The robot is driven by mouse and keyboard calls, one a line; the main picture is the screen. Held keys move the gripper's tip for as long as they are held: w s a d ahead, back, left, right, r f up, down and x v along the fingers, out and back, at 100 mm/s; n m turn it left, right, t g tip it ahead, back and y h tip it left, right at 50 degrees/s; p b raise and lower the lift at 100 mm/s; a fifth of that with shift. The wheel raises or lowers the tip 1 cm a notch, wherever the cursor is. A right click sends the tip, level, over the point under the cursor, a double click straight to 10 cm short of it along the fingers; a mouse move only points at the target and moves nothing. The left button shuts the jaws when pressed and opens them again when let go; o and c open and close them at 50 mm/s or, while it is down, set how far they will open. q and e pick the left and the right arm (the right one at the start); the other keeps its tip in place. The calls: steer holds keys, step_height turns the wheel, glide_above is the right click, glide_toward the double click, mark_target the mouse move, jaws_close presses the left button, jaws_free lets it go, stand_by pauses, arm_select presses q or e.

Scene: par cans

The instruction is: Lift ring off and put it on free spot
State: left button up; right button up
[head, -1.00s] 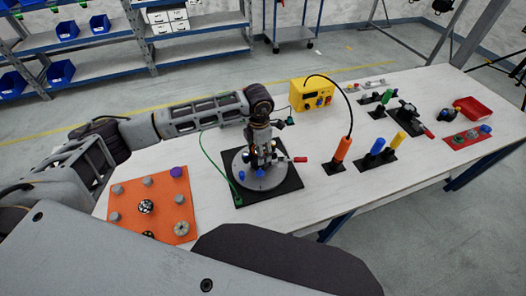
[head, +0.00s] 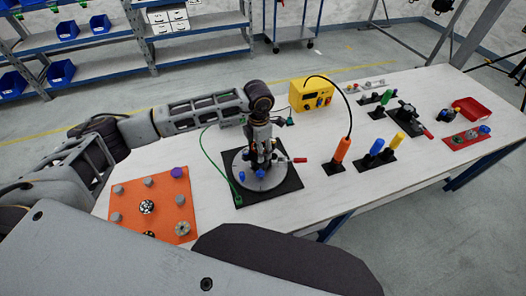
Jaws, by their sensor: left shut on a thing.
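A round grey plate (head: 244,179) lies on a black square base (head: 286,190) on the white table, with small blue parts (head: 260,173) on it. A red-tipped handle (head: 299,160) sticks out at its right side. My left gripper (head: 262,160) points down over the middle of the plate, shut on a small part there. Its fingers hide most of that part, so I cannot tell its shape or whether it is the ring. My right gripper is not in view.
An orange board (head: 166,211) with grey pieces and a purple knob (head: 176,172) lies to the left. A yellow box (head: 312,95) stands behind; an orange upright handle (head: 341,149) with a black cable is to the right. Bare table (head: 310,215) shows in front.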

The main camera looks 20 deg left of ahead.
arm_select(q)
steer(key=shift+r+p, duration=0.8)
steer(key=shift+r, duration=1.4)
steer(key=shift+r+p, duration=0.45)
steer(key=shift+r, duration=1.05)
